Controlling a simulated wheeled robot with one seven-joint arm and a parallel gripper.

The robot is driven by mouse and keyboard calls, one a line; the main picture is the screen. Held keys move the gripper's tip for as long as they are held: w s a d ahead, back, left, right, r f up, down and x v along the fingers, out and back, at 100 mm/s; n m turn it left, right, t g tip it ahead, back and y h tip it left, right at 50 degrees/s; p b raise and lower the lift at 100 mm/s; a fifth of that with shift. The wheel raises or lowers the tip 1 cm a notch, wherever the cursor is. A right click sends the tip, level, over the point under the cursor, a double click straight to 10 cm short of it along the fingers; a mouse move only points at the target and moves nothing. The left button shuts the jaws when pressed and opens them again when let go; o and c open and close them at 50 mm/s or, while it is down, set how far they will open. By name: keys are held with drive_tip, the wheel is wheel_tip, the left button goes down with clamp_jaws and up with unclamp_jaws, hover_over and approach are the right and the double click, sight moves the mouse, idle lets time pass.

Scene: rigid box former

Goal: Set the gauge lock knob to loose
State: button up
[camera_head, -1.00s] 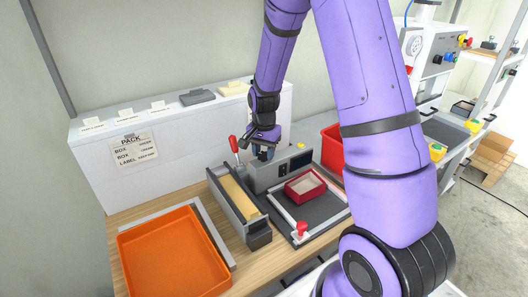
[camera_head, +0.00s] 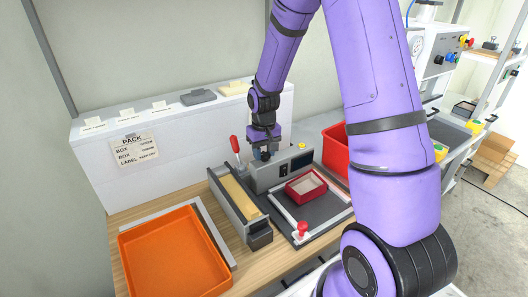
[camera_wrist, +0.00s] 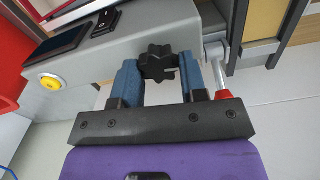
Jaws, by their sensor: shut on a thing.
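The gauge lock knob (camera_wrist: 158,62) is a black lobed knob on the grey machine housing, seen in the wrist view. My gripper (camera_wrist: 160,72) has its two blue fingers on either side of the knob and is shut on it. In the head view my gripper (camera_head: 263,154) points down at the grey housing (camera_head: 268,178), behind the tray fixture. The knob is hidden there by the gripper. I cannot read the knob's setting.
A red-handled lever (camera_head: 235,146) stands just left of my gripper; its red tip (camera_wrist: 224,95) is close to a finger. A yellow button (camera_wrist: 50,82) and dark display (camera_wrist: 65,38) are on the housing. A red box (camera_head: 305,188), orange tray (camera_head: 172,255) and red bin (camera_head: 334,145) are nearby.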

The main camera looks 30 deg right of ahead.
sight(264, 153)
drive_tip(key=shift+n, duration=0.5)
drive_tip(key=o, duration=0.9)
drive_tip(key=shift+r, duration=0.1)
wheel_tip(264, 153, up, 11)
drive_tip(key=shift+f, duration=0.2)
idle(0.4)
